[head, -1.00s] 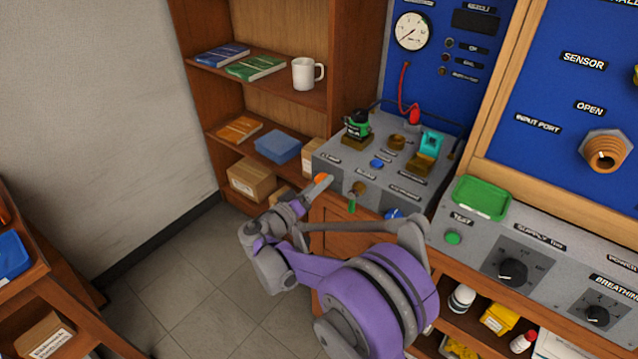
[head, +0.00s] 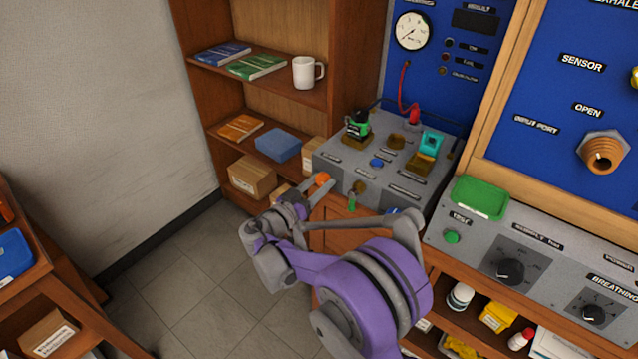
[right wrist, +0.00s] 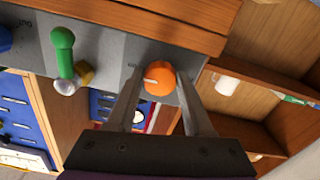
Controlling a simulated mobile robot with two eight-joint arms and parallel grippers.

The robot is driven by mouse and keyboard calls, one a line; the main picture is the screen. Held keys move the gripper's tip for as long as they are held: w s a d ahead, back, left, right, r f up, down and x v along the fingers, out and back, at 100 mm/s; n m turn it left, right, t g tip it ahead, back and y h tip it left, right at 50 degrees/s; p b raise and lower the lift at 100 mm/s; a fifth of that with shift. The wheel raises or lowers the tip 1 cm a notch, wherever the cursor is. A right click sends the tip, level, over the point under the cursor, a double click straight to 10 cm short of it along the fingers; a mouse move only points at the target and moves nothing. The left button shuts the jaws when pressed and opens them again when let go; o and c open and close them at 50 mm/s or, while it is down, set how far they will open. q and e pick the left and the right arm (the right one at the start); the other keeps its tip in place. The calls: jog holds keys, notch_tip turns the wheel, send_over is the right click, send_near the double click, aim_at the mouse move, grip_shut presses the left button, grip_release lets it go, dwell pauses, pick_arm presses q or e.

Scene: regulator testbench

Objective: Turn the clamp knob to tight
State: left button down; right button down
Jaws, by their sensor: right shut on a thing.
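The clamp knob is the orange knob (head: 321,180) on the front left of the grey testbench box (head: 345,181). My right gripper (head: 306,190) reaches it from the front and is shut on it. In the right wrist view, the orange knob (right wrist: 158,80) sits between the two fingers of the right gripper (right wrist: 157,88). A pale pointer mark shows on the knob's face. A label beside the knob is partly hidden by a finger. My left gripper is not in view.
A green-handled lever (head: 352,203) and a blue knob (head: 392,211) stick out of the box front, right of the orange knob. A wooden shelf (head: 240,100) with books, a mug (head: 306,72) and boxes stands behind on the left. The floor (head: 200,290) is clear.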

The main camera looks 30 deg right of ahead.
dwell(0.3)
jog(key=shift+c, duration=1.5)
grip_release()
jog(key=v, duration=1)
jog(key=shift+s+a, duration=0.15)
jog(key=shift+a, duration=0.25)
